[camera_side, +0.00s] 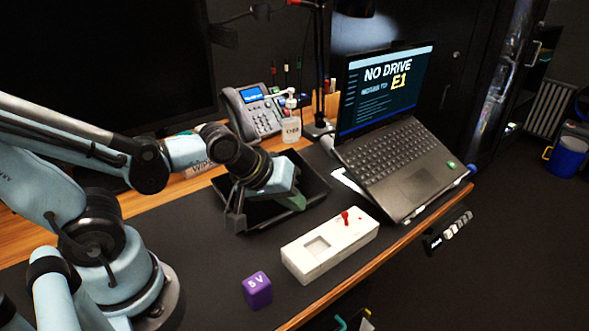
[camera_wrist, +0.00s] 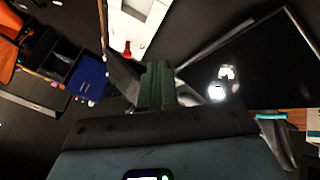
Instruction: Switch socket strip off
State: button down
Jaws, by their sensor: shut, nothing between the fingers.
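A black strip (camera_side: 448,232) with several pale switch-like or socket-like parts hangs at the desk's right front edge. It looks like the socket strip, but its switch state is too small to tell. A white panel (camera_side: 330,246) with a square recess and a red-knobbed lever (camera_side: 345,216) lies on the desk mat. The panel (camera_wrist: 145,22) and red knob (camera_wrist: 127,47) also show at the top of the wrist view. My gripper (camera_side: 292,203) is shut and empty, over the black tray, behind and left of the panel. Its green fingers (camera_wrist: 157,85) show in the wrist view.
A black tray (camera_side: 318,184) is under my gripper. A purple lettered cube (camera_side: 257,290) sits in front of the panel's left end. An open laptop (camera_side: 405,168) stands right of the tray. A phone (camera_side: 255,112) and white bottle (camera_side: 291,127) stand behind.

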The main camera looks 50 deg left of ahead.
aim_at(330, 229)
jog(key=shift+x, duration=2.9)
jog(key=shift+w+d+r, duration=0.15)
jog(key=shift+w+d, duration=0.5)
jog(key=shift+d, duration=0.05)
jog(key=shift+w+d+r, duration=0.2)
jog(key=shift+w+d, duration=0.45)
jog(key=shift+d, duration=0.05)
jog(key=shift+d+r+m+y, duration=0.25)
jog(key=shift+d+m+y, duration=0.2)
jog(key=shift+y, duration=0.55)
jog(key=shift+d+r+m+y, duration=0.1)
jog(key=shift+d+m+y, duration=0.15)
jog(key=shift+d+y, duration=0.3)
jog(key=d+m+y, duration=0.1)
jog(key=y, duration=0.2)
jog(key=shift+d, duration=0.15)
jog(key=shift+r, duration=0.2)
jog(key=shift+r, duration=0.65)
